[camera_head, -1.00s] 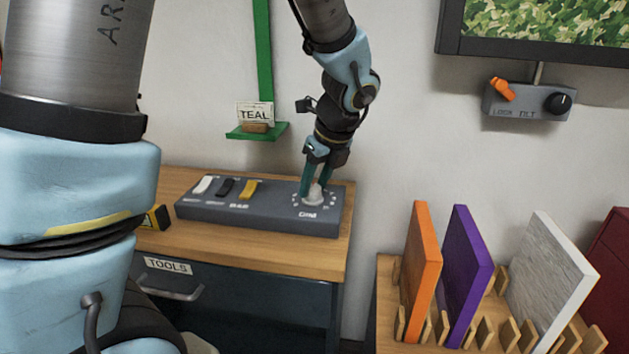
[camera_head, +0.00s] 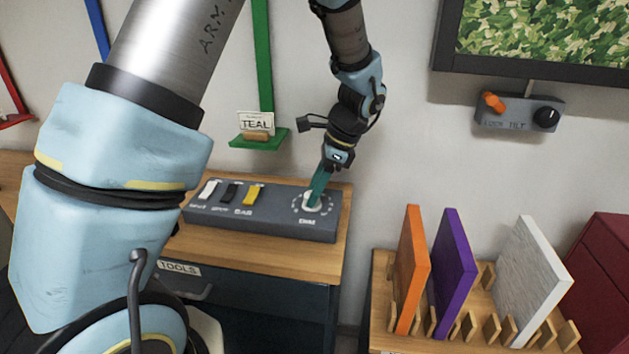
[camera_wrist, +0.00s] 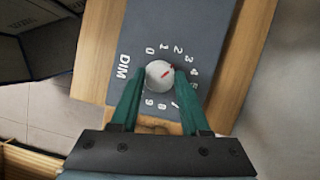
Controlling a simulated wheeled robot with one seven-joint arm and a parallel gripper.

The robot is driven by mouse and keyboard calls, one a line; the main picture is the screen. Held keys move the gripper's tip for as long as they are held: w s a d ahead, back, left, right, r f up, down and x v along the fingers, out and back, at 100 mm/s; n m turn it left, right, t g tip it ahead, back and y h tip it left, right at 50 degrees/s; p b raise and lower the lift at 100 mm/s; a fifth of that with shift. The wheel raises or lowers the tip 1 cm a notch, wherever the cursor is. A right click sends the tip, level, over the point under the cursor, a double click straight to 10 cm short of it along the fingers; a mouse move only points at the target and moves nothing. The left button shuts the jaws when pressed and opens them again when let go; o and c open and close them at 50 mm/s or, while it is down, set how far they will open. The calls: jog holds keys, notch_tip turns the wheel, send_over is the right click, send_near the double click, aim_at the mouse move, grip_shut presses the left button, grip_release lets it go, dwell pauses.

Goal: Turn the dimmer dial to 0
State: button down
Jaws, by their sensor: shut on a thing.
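The dimmer dial (camera_wrist: 158,80) is a round whitish knob with a red pointer mark, ringed by white numbers and the word DIM. In the wrist view the red mark points to about 3. The 0 lies above and left of the knob. In the head view the dial (camera_head: 309,205) is at the right end of the grey control box (camera_head: 270,222), partly hidden by my fingers. My gripper (camera_wrist: 161,76) has a green finger on each side of the knob and is shut on it. In the head view my gripper (camera_head: 315,195) reaches down from above.
White, black and yellow switches (camera_head: 252,195) sit left of the dial on the box. The box stands on a wooden cabinet top (camera_head: 262,250). A rack (camera_head: 470,330) with orange, purple and white panels stands right. A small wall box (camera_head: 520,112) hangs under the screen.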

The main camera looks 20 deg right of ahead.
jog(key=n+g+p, duration=0.1)
jog(key=n, duration=0.1)
jog(key=n+p, duration=0.1)
jog(key=n, duration=0.1)
jog(key=shift+w+r+n+g, duration=0.1)
jog(key=shift+w+n+g, duration=0.05)
jog(key=shift+n+g, duration=0.2)
jog(key=n+g+p, duration=0.1)
jog(key=n+p, duration=0.1)
jog(key=n, duration=0.1)
jog(key=shift+w+n+g, duration=0.1)
jog(key=shift+n+g, duration=0.15)
jog(key=n+g+h+p, duration=0.1)
jog(key=n, duration=0.3)
jog(key=shift+w+a, duration=0.1)
jog(key=shift+a, duration=0.05)
jog(key=shift+n+g+h+p, duration=0.3)
jog(key=shift+n+g+h, duration=0.25)
jog(key=shift+n, duration=1.15)
jog(key=shift+c, duration=1.9)
grip_release()
